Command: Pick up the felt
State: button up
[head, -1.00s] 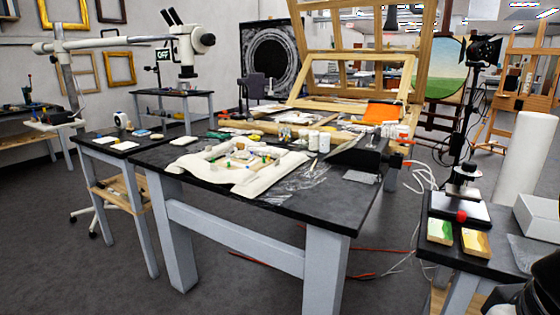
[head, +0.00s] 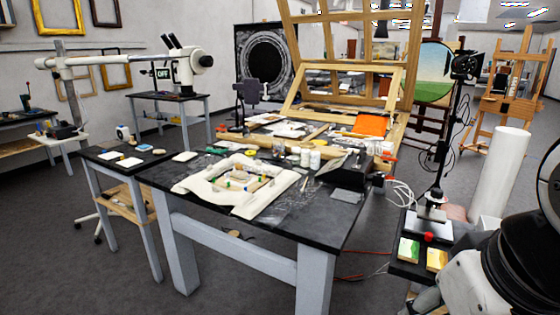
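I cannot tell for certain which piece is the felt. A small flat grey piece (head: 347,195) lies near the right edge of the black-topped table (head: 290,226). A flat orange sheet (head: 370,125) lies farther back on the right. A cream padded cloth (head: 197,186) lies on the near left part of the table, with a frame-like piece and small coloured bits on it. White and black links of my arm fill the lower right corner. My gripper does not show, so what it holds is hidden.
White jars (head: 315,160) and a dark box (head: 358,163) stand behind the grey piece. Clear plastic (head: 278,207) lies beside the cloth. A side table (head: 130,176) stands left. A small table with colour samples (head: 409,250) and a white roll (head: 498,175) are right.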

aim_at(340, 194)
jog(key=i+j+z, duration=0.35)
jog(key=i, duration=0.25)
jog(key=i+j+z, duration=0.35)
jog(key=i+j, duration=0.2)
jog(key=j, duration=0.15)
jog(key=i+j+z, duration=0.35)
jog(key=j, duration=0.4)
jog(key=i, duration=0.1)
